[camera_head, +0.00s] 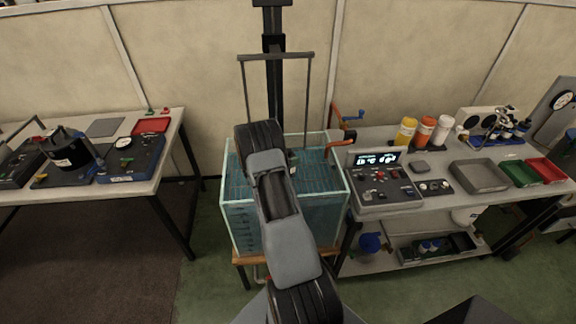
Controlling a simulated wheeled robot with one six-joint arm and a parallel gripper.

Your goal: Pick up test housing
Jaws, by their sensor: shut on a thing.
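A black cylindrical vessel with a white label (66,150) stands upright on a dark base on the left bench. It may be the test housing, but I cannot tell for certain. My arm reaches up the middle of the picture and covers part of a clear water tank (235,225). My gripper does not show; its fingers and anything between them are out of sight, and nothing of it appears at the black vessel.
The left bench (172,150) also holds a dark gauge case (133,157) and a red tray (150,125). A thin metal frame (277,56) stands over the tank. Floor between left bench and tank is clear.

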